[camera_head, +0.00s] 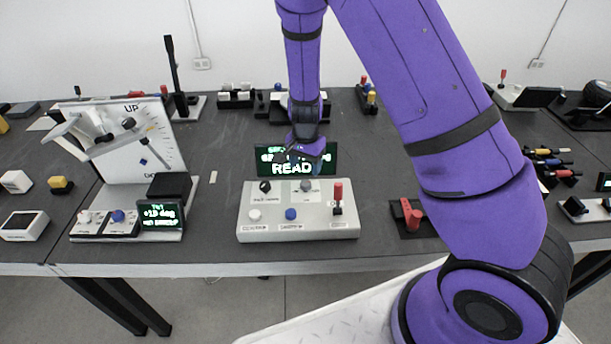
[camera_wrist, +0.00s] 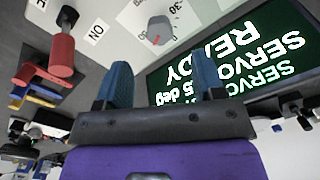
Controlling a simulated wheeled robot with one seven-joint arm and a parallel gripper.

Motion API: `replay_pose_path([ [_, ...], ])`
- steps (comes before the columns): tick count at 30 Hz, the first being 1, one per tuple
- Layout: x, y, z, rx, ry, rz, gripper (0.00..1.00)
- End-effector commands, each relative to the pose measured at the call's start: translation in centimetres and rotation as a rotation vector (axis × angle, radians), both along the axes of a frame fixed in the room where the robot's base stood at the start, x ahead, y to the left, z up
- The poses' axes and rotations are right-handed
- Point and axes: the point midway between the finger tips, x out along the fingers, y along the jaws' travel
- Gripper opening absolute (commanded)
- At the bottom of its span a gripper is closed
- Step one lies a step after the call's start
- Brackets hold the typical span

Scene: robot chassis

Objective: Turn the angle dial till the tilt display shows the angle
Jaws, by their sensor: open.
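The angle dial is a grey knob (camera_head: 306,185) on the white control panel (camera_head: 250,228). The wrist view shows this knob (camera_wrist: 159,29) with a red mark and a printed scale around it. The tilt display (camera_head: 161,215) is a small dark screen at the left station, with green text showing a degree value too small to read surely. My gripper (camera_head: 302,158) is above the back of the panel, in front of the servo screen. In the wrist view its blue fingers (camera_wrist: 161,80) are apart and empty, with the knob beyond their tips and not between them.
The servo screen (camera_head: 268,158) behind the panel shows "READY". A red-handled switch (camera_head: 338,196) stands right of the dial; white (camera_head: 254,215) and blue (camera_head: 291,214) buttons sit in front. A white tilt board (camera_head: 160,155) with an arm stands at the left. A red lever (camera_head: 411,214) is farther right.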

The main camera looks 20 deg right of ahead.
Motion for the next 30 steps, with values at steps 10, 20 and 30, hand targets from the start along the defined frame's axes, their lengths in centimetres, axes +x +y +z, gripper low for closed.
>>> replay_pose_path([
  [10, 0.0, 0.0, 3.7, 0.001, 0.001, 0.000, 0.63],
  [20, 0.0, 0.0, 3.9, 0.000, 0.001, 0.000, 0.63],
  [30, -0.4, 0.0, 6.2, 0.031, -0.014, 0.027, 0.63],
])
